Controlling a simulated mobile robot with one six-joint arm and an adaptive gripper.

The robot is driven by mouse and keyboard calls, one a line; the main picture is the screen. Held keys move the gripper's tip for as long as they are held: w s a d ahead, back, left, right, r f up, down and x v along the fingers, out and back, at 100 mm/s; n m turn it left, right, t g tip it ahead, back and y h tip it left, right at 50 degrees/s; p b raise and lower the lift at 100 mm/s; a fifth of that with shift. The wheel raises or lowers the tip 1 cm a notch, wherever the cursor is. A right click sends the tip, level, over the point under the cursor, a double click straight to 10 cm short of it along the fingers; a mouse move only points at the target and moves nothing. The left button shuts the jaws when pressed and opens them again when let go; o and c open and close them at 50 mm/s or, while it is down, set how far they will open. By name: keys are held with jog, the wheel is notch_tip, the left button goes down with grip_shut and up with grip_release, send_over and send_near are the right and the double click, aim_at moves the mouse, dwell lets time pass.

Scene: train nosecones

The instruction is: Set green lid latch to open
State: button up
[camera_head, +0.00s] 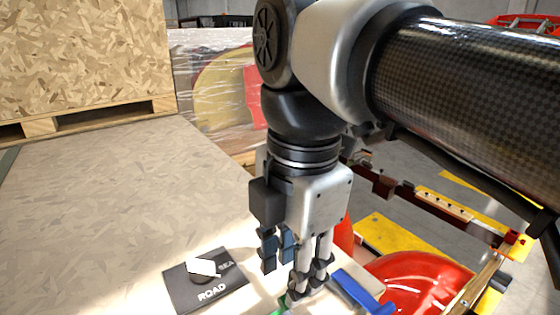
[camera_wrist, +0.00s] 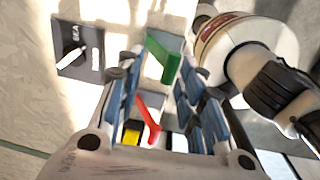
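The green lid latch (camera_wrist: 163,55) shows in the wrist view as a bright green lever on a grey plate. It lies ahead of my gripper (camera_wrist: 158,72), between the two rows of fingertips, with gaps on both sides. In the head view, my gripper (camera_head: 290,278) points down, and only a sliver of green (camera_head: 279,311) shows at the bottom edge by the fingertips. My gripper is open and holds nothing. I cannot tell whether the latch stands open or shut. A red lever (camera_wrist: 148,118) shows nearer my palm, with a yellow part (camera_wrist: 131,132) beside it.
A black plate marked SEA and ROAD (camera_head: 210,292) with a white switch lies left of my gripper. A blue part (camera_head: 358,291) is close on its right, and a glossy red shell (camera_head: 415,280) lies beyond. The pale tabletop (camera_head: 105,220) is clear on the left.

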notch_tip(320, 180, up, 9)
jog(key=shift+s+d+f, duration=0.15)
jog(key=shift+s, duration=0.15)
jog(key=shift+w+m, duration=0.15)
jog(key=shift+m, duration=0.25)
jog(key=shift+c, duration=1.4)
jog(key=shift+w+a+m, duration=0.2)
jog(key=shift+m, duration=0.5)
jog(key=shift+c, duration=0.6)
jog(key=w+m, duration=0.1)
jog(key=m, duration=0.2)
jog(key=w+a+m, duration=0.1)
jog(key=m, duration=0.2)
jog(key=w+a+r+m, duration=0.1)
jog(key=m, duration=0.3)
jog(key=shift+w+a, duration=0.15)
grip_shut()
notch_tip(320, 180, down, 11)
jog(key=s+m+b, duration=0.1)
jog(key=m+b, duration=0.1)
jog(key=m, duration=0.3)
jog(key=shift+s+d+m+b, duration=0.15)
jog(key=shift+d+m+b, duration=0.25)
